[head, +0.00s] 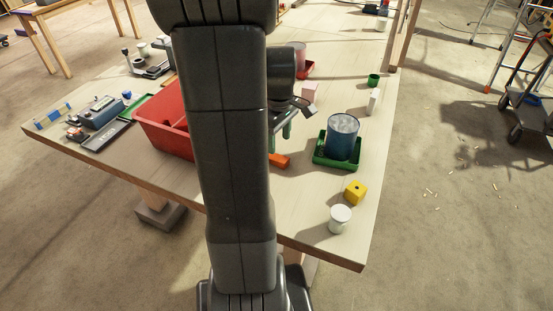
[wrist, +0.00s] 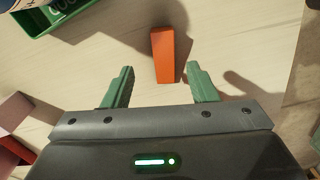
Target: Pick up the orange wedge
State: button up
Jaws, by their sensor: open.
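The orange wedge (wrist: 168,56) lies on the pale tabletop in the wrist view, just beyond and between the fingertips. In the head view the orange wedge (head: 279,160) shows partly, next to my arm and right of the red bin. My gripper (wrist: 161,86) is open, with its two green fingers spread apart and nothing between them. In the head view my gripper (head: 283,128) is mostly hidden behind my arm, above the table near the wedge.
A green tray (head: 336,165) holding a blue can (head: 343,137) stands right of the wedge. A red bin (head: 163,123) stands to the left. A yellow block (head: 356,193) and a white cylinder (head: 340,219) sit near the front right edge. Bare table lies around the wedge.

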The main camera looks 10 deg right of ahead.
aim_at(282, 159)
jog(key=f, duration=0.1)
jog(key=s+f, duration=0.1)
jog(key=f, duration=0.2)
jog(key=shift+s+d+f, duration=0.25)
jog(key=shift+d+f, duration=0.05)
jog(key=shift+f, duration=0.55)
jog(key=c, duration=1.1)
